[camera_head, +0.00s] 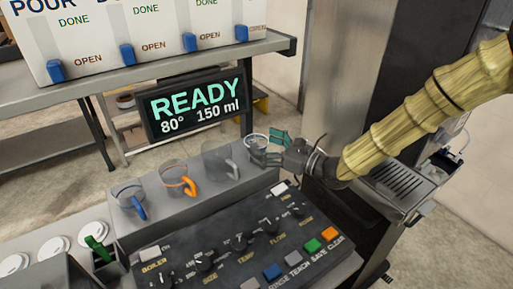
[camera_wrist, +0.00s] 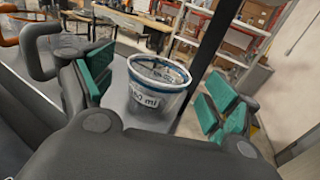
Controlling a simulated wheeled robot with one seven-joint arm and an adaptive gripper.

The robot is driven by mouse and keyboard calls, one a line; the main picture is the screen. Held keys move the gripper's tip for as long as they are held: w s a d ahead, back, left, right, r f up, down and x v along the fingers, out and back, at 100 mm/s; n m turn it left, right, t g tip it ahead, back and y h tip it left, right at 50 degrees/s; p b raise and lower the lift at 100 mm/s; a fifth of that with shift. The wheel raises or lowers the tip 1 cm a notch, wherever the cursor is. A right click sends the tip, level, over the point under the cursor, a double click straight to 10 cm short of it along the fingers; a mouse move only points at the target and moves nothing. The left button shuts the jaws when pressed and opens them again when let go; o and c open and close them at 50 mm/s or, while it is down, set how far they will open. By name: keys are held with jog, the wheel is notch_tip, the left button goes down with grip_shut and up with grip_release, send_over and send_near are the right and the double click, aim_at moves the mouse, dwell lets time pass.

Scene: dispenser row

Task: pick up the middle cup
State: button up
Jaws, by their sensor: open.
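A row of see-through cups stands on the grey ledge (camera_head: 190,212) in the head view. One has a blue handle (camera_head: 138,208), one an orange handle (camera_head: 190,187) and one a grey handle (camera_head: 231,168). At the row's right end is a clear cup (camera_head: 255,142) with a pale rim; no handle shows on it. My gripper (camera_head: 269,148) is open beside this end cup. In the wrist view the clear cup (camera_wrist: 157,88) stands upright between the green-padded fingers, with gaps on both sides. Contact cannot be seen. The grey handle (camera_wrist: 38,50) shows at left, the orange one (camera_wrist: 8,28) beyond.
A dark control panel (camera_head: 225,245) with knobs and coloured buttons lies in front of the cups. A READY display (camera_head: 195,102) stands behind them. White lids (camera_head: 52,250) lie at lower left. A drip tray (camera_head: 393,183) is at right, below my arm.

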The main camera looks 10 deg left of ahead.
jog(key=shift+w+a+r, duration=0.1)
jog(key=shift+a+r, duration=0.15)
jog(key=shift+a, duration=0.25)
jog(key=shift+p+x, duration=0.35)
jog(key=shift+x, duration=0.55)
jog(key=shift+f, duration=0.15)
jog(key=shift+c, duration=0.4)
jog(key=c, duration=0.9)
